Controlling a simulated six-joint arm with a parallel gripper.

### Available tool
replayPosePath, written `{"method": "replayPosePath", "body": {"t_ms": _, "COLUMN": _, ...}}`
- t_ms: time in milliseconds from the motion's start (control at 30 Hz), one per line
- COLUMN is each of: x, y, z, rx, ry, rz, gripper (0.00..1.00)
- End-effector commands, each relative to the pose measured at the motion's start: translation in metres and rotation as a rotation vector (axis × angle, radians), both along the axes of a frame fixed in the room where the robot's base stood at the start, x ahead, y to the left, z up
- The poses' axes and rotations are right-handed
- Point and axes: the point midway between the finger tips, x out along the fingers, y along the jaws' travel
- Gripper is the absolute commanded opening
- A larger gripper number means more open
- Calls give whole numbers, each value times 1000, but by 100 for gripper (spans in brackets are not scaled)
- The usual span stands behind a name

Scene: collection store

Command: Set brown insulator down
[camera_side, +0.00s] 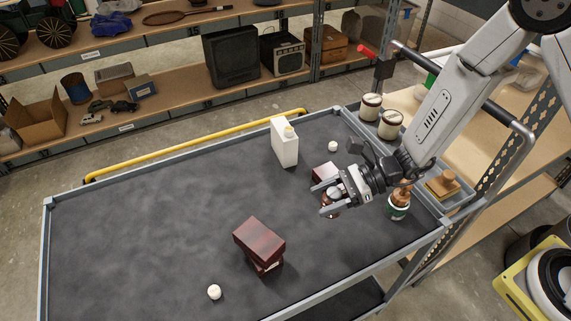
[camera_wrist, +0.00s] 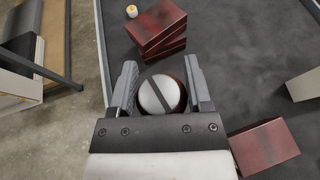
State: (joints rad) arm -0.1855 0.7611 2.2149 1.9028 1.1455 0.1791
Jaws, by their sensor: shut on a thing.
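My gripper (camera_side: 325,198) is over the right part of the dark cart top (camera_side: 150,220). Its two fingers are around the brown insulator (camera_side: 334,194), which is mostly hidden by them in the side view. In the wrist view the insulator (camera_wrist: 162,94) sits between the fingers (camera_wrist: 162,85), showing a round white top with a dark slot and a brown side. I cannot tell whether its bottom touches the cart top.
A dark red box (camera_side: 325,172) lies close behind the gripper. Stacked red boxes (camera_side: 260,245) stand front left of it.

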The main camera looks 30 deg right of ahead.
Motion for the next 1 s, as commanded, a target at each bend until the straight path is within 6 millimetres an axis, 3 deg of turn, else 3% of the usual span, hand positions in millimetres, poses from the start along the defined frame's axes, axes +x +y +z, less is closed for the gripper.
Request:
{"method": "replayPosePath", "body": {"t_ms": 400, "x": -7, "y": 128, "z": 16, "rx": -3, "ry": -5, "rz": 359, "gripper": 0}}
{"method": "replayPosePath", "body": {"t_ms": 600, "x": -20, "y": 174, "z": 24, "rx": -19, "ry": -11, "rz": 474, "gripper": 0}}
{"method": "replayPosePath", "body": {"t_ms": 800, "x": -28, "y": 194, "z": 27, "rx": -27, "ry": -14, "rz": 525, "gripper": 0}}
{"method": "replayPosePath", "body": {"t_ms": 1000, "x": -29, "y": 197, "z": 28, "rx": -30, "ry": -13, "rz": 532, "gripper": 0}}
